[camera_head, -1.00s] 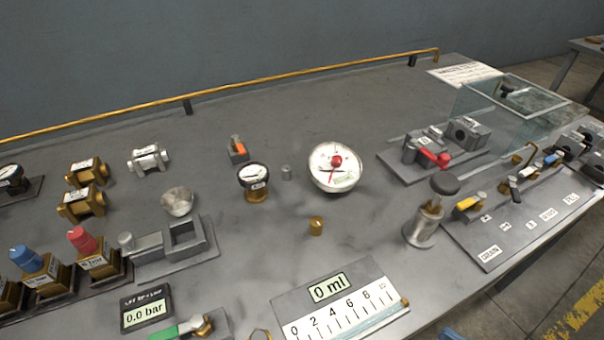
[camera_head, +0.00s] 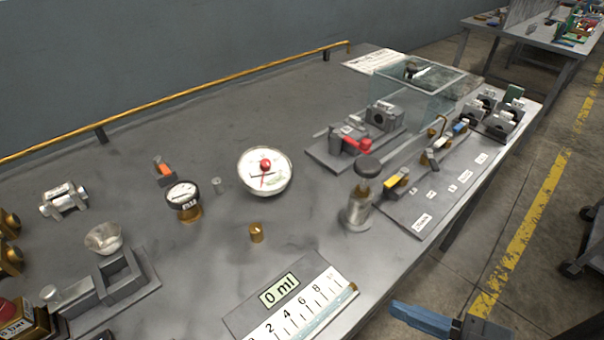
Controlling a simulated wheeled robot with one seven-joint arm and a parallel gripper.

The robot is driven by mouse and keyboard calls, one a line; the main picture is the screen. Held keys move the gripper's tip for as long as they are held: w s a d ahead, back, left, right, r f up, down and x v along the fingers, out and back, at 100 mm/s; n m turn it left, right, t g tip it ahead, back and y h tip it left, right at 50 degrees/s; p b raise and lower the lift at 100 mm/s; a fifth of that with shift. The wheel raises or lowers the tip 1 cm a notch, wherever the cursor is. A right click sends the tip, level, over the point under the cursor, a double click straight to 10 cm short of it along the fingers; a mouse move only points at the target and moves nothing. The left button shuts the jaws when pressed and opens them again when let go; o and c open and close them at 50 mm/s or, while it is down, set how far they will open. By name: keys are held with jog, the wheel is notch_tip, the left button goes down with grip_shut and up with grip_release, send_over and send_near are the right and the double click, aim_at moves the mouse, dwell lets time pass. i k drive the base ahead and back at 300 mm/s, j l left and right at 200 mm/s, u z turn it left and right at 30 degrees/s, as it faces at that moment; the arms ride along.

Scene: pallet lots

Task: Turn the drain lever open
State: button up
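The lever with a yellow handle (camera_head: 397,180) sits at the near left end of a grey valve panel (camera_head: 405,212) on the bench's right side. A white label reading DRAIN (camera_head: 422,222) lies on the panel just in front of it. The handle points up and to the right, roughly along the panel. Further along the panel stand a grey or dark lever and a blue-handled lever (camera_head: 460,128).
A metal cylinder with a dark round knob (camera_head: 358,205) stands close to the left of the yellow lever. A red-handled valve (camera_head: 357,147) and a glass box (camera_head: 420,90) are behind. A blue and dark object (camera_head: 422,318) shows below the bench's front edge; floor is open at right.

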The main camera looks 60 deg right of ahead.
aim_at(403, 172)
jog(key=k, duration=1.7)
